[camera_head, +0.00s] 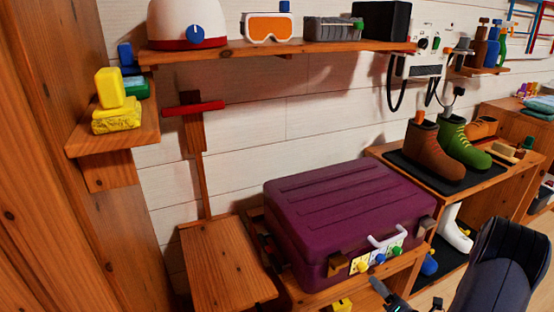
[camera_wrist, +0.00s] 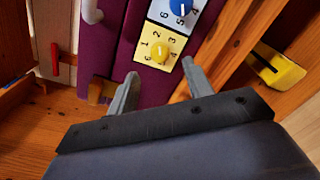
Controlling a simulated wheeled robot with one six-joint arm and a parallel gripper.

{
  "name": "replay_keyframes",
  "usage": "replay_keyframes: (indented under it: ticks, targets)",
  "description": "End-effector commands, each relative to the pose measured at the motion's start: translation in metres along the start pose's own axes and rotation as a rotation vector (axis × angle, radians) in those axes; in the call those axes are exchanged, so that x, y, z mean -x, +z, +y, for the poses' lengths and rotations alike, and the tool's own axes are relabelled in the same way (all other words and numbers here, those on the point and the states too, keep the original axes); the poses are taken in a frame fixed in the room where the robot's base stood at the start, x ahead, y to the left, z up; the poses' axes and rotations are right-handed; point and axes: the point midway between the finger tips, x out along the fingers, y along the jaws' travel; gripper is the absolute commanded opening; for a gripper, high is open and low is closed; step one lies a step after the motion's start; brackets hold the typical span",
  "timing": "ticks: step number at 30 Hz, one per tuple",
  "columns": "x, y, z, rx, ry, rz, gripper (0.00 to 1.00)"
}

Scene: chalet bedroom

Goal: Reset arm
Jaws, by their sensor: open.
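My gripper (camera_wrist: 158,92) is open and empty in the wrist view, its two grey fingers apart. Its fingertips are close to the front of a purple suitcase (camera_wrist: 125,55), below a yellow dial on a numbered plate (camera_wrist: 157,50); I cannot tell if they touch it. In the head view, part of my gripper and dark arm show at the lower right, in front of the suitcase (camera_head: 345,205). The suitcase is shut and lies on a wooden bench, with a white handle (camera_head: 385,240) and several coloured dials on its front.
A wooden shelf (camera_head: 280,48) above holds a white helmet (camera_head: 187,22) and orange goggles (camera_head: 268,27). Boots (camera_head: 436,150) stand on a dark mat to the right. A yellow object (camera_wrist: 278,68) lies under the bench. The wooden surface (camera_head: 225,265) left of the suitcase is clear.

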Motion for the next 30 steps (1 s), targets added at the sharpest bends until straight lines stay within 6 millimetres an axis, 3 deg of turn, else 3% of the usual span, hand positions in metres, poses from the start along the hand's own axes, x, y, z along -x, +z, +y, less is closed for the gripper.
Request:
replay_keyframes:
  ticks: [6,13,30]
  targets:
    - [-0.037,-0.001,0.000,0.004,0.004,0.002,0.49]
    - [-0.062,0.000,0.000,0.002,0.002,0.000,0.49]
    - [-0.062,0.001,0.000,0.007,-0.001,-0.002,0.49]
